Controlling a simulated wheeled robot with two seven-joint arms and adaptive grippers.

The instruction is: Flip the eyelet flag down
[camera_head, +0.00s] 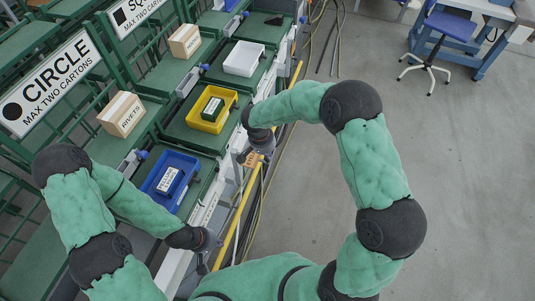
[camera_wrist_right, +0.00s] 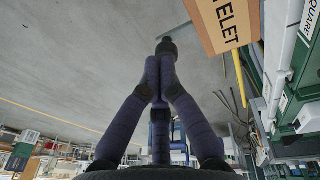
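The eyelet flag is a tan plate (camera_head: 254,159) at the front edge of the green workstation in the head view. In the right wrist view it is large at the upper right, a tan plate (camera_wrist_right: 222,22) with the letters "ELET" showing and the rest cut off. My right gripper (camera_head: 263,150) is beside the flag. In the wrist view its fingers (camera_wrist_right: 166,50) meet at the tips, with nothing visible between them, left of the flag. Whether it touches the flag is unclear. My left gripper (camera_head: 205,249) is low by the near front edge; its fingers are too small to read.
A yellow rail (camera_head: 238,214) and hanging cables run along the workstation front. Blue (camera_head: 152,187), yellow (camera_head: 227,98) and white (camera_head: 243,59) bins stand on the green shelves, with cartons (camera_head: 121,113) behind. The grey floor to the right is open. A blue chair (camera_head: 449,27) stands far off.

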